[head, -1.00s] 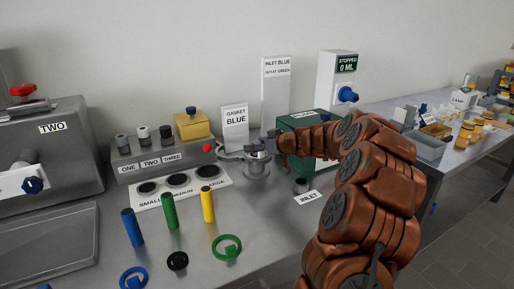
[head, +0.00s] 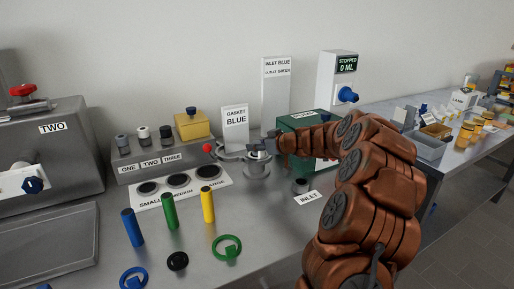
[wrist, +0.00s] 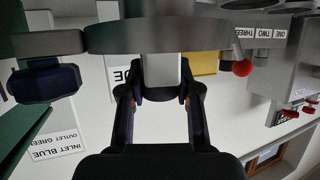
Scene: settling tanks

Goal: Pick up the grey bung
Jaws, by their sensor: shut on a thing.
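My gripper (head: 262,148) is at the metal fitting (head: 257,168) near the middle of the bench. In the wrist view, my gripper (wrist: 160,93) has its two dark fingers closed around a pale grey piece, the grey bung (wrist: 160,70). A wide grey metal band of the fitting (wrist: 155,35) passes across the bung's far end in that view. In the head view the fingers largely hide the bung. I cannot tell whether it is still seated in the fitting.
A lever with a red ball (head: 208,147) stands left of the fitting. The gasket sign (head: 235,130) and a green box (head: 296,124) are close behind. Blue, green (head: 170,211) and yellow cylinders stand front left. The bench front between the green ring (head: 227,248) and my arm is clear.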

